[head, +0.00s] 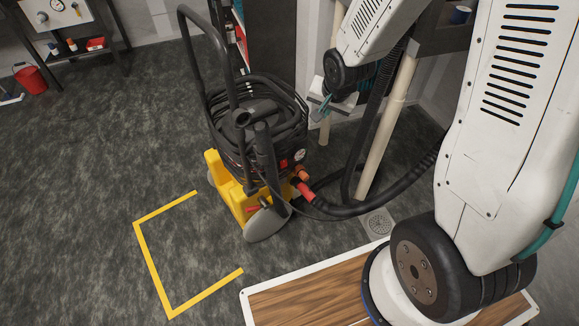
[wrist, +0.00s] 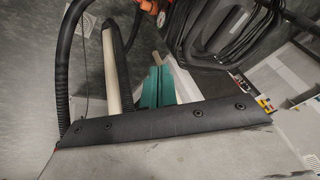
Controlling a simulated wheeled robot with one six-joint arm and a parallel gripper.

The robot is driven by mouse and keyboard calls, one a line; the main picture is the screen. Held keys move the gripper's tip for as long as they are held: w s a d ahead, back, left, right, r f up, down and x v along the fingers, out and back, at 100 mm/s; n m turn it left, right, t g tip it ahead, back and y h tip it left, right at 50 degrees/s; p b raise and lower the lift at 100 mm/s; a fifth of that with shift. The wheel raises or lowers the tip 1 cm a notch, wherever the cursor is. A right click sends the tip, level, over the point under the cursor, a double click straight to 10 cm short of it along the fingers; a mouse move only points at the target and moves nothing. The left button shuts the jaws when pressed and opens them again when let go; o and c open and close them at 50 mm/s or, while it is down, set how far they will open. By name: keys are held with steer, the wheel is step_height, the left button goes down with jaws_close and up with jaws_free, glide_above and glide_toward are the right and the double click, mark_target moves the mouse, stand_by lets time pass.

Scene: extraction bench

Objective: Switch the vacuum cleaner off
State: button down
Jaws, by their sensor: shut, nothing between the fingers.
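The vacuum cleaner (head: 262,118) stands upright on the floor in the head view, with a black body, coiled hose on top, a tall handle and a yellow base (head: 232,192). A small red part (head: 284,164), perhaps its switch, shows low on the front beside a round gauge (head: 299,155). I cannot tell its on or off position. My gripper (head: 322,110) is to the right of the body, apart from it. In the wrist view its teal fingers (wrist: 156,88) are shut and empty. Part of the vacuum cleaner (wrist: 215,35) shows at the top right there.
A pale pipe (head: 386,125) and a black hose (head: 395,187) stand close to my gripper. A wooden-topped board (head: 300,302) is at the front. Yellow tape (head: 150,265) marks the open floor at left. A red bucket (head: 31,79) is far left.

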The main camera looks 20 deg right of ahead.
mark_target(283, 163)
steer(key=a+f+m+t+y, duration=0.2)
steer(key=f+m, duration=0.5)
steer(key=f, duration=1.9)
steer(key=shift+w+a+f+t+y, duration=0.2)
steer(key=shift+w+a+t+y, duration=0.25)
steer(key=shift+a+t, duration=0.1)
steer(key=shift+w+r+x, duration=0.3)
steer(key=shift+x, duration=1.9)
steer(key=shift+w+r+x, duration=0.25)
steer(key=shift+w+x, duration=0.05)
steer(key=shift+x, duration=1.85)
steer(key=shift+w+r+x, duration=0.3)
steer(key=shift+x, duration=1.9)
steer(key=shift+a, duration=0.15)
